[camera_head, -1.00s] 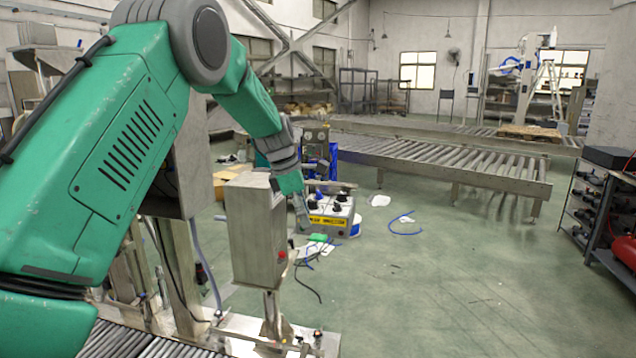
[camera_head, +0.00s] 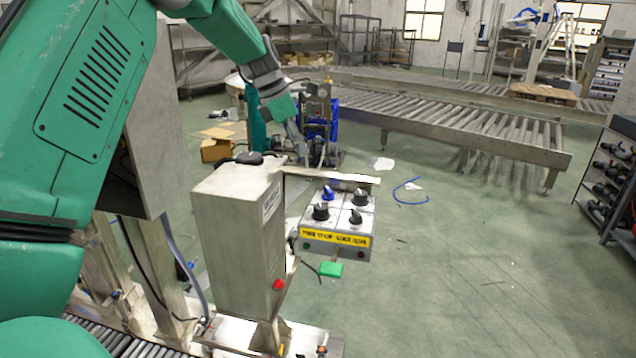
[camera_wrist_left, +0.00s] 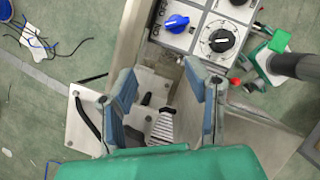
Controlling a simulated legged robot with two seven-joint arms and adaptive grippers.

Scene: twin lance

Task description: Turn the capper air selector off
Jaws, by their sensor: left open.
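A grey control box (camera_head: 305,222) with a yellow label carries a blue knob (camera_head: 328,193) and several black knobs, one at its front left (camera_head: 320,211). I cannot read which knob is the capper air selector. In the left wrist view the blue knob (camera_wrist_left: 177,23) and a black dial knob (camera_wrist_left: 220,41) show beyond the fingers. My left gripper (camera_head: 301,150) is behind and left of the knobs in the head view. In the left wrist view its fingers (camera_wrist_left: 160,75) are apart with nothing gripped, short of the knobs. My right gripper is not in view.
A tall grey metal box (camera_head: 235,240) with a red button stands left of the control box. A metal bar runs behind the knobs. A green block (camera_head: 331,269) shows below the control box. A roller conveyor (camera_head: 450,125) lies behind. Floor at right is open.

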